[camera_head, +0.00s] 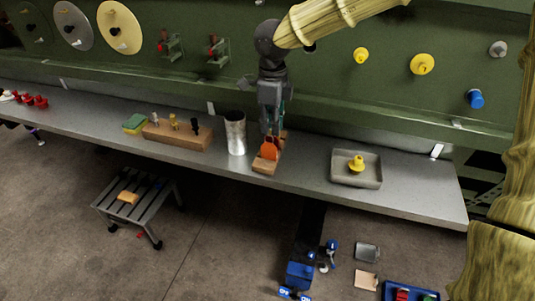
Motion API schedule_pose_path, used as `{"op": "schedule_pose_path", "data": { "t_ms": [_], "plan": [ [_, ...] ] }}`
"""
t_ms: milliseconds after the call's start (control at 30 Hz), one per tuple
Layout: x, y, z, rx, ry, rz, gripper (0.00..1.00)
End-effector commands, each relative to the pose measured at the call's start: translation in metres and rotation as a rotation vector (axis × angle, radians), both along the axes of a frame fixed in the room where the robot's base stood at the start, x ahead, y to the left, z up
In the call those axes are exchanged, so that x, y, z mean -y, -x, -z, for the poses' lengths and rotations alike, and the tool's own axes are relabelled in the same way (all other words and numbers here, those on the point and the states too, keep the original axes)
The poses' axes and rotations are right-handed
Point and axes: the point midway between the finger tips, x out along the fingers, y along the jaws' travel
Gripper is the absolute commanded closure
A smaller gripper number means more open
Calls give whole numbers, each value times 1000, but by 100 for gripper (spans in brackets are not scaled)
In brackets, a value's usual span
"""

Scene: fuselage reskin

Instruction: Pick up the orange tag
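The orange tag (269,150) is a small orange piece at a wooden block (263,167) on the grey bench. My gripper (272,130) points down from above, right over the orange tag. Its fingertips overlap the top of the tag in this view, and I cannot tell whether they touch it. The fingers are small and dark, so whether they are open or shut does not show. Part of the block behind the tag is hidden by the gripper.
A metal cylinder (235,134) stands close on the left. Farther left are a wooden block with pegs (178,136) and a green-yellow sponge (135,123). A grey tray (343,178) holding a yellow piece (356,163) is on the right. The green panel (330,85) rises behind.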

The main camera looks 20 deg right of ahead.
Motion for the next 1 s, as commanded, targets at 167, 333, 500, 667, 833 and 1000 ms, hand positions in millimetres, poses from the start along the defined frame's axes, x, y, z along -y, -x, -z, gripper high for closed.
{"op": "schedule_pose_path", "data": {
  "t_ms": [167,333,500,667,833,1000],
  "plan": [
    [1,1,25,-3,3,-1,85],
    [0,0,40,-1,0,-1,85],
    [-2,0,47,-2,2,-3,85],
    [-7,-2,64,-3,4,-4,85],
    [-9,-3,85,-2,2,-4,85],
    [-9,-3,94,-1,1,-4,85]
  ]
}}
